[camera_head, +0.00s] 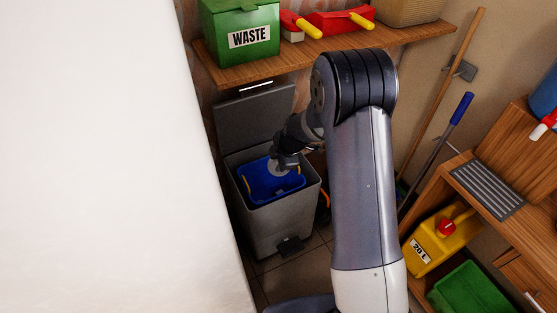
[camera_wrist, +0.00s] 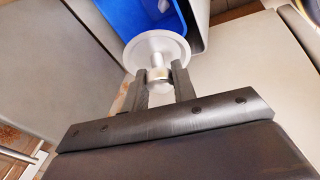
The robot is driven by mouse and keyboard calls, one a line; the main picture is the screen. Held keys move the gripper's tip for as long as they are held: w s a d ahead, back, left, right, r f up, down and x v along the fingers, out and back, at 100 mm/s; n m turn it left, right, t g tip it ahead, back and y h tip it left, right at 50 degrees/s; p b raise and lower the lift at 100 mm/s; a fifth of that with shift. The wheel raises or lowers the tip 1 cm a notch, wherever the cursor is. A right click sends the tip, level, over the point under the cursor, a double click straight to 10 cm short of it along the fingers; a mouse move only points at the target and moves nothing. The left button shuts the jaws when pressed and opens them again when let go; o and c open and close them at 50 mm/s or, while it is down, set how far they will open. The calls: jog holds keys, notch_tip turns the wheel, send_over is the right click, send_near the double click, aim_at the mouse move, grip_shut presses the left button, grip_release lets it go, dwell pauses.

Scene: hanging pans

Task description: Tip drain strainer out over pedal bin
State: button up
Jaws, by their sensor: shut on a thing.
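The pedal bin (camera_head: 270,222) is a grey box on the floor with its lid (camera_head: 255,118) standing open at the back. A blue inner bucket (camera_head: 262,182) sits inside it. My gripper (camera_head: 284,160) is over the bin's opening. In the wrist view my gripper (camera_wrist: 160,82) is shut on the drain strainer (camera_wrist: 157,55), a pale round disc with a knob between the fingertips. The strainer also shows in the head view (camera_head: 279,170), small and partly hidden by my gripper. The blue bucket (camera_wrist: 125,14) lies beyond the strainer in the wrist view. I cannot tell whether anything is in the strainer.
A wooden shelf (camera_head: 330,55) above the bin holds a green WASTE box (camera_head: 240,30) and a red dustpan. A large white surface (camera_head: 100,160) fills the left. At right are a yellow canister (camera_head: 437,243), a green crate (camera_head: 470,292) and leaning broom handles.

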jog(key=shift+w+d+r+m+g+y+p, duration=0.15)
jog(key=shift+g+y+p, duration=0.15)
jog(key=shift+g, duration=0.35)
jog(key=shift+w+a+f+m+g+y+p, duration=0.1)
jog(key=shift+g+y+p, duration=0.2)
jog(key=shift+g, duration=0.4)
jog(key=shift+w+d+r+m+g+y+p, duration=0.1)
jog(key=shift+w+m+g+y+p, duration=0.15)
jog(key=shift+g, duration=0.4)
jog(key=shift+s, duration=0.15)
